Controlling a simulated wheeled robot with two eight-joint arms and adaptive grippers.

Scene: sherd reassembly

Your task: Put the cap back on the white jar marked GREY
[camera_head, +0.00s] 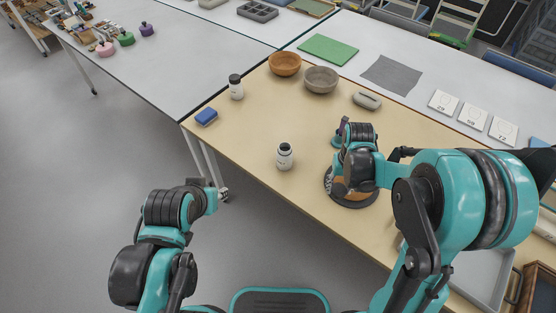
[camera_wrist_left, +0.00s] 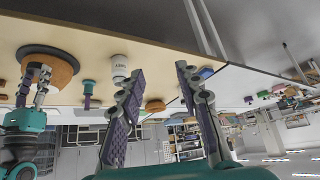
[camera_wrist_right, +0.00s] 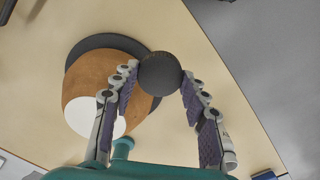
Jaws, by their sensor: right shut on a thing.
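A white jar (camera_head: 285,156) stands upright near the table's front left edge; its top shows no black cap, and its lettering is too small to read in the head view. It also shows in the left wrist view (camera_wrist_left: 120,68), with dark lettering. My right gripper (camera_head: 342,132) is shut on a round black cap (camera_wrist_right: 160,73), held above the table at the far side of the brown pot. In the right wrist view the cap sits between the fingertips.
A brown pot (camera_wrist_right: 88,82) stands on a dark round base (camera_wrist_right: 112,42). A second white jar (camera_head: 236,90) with a black cap stands farther back, near a blue block (camera_head: 206,116). Table around the uncapped jar is clear.

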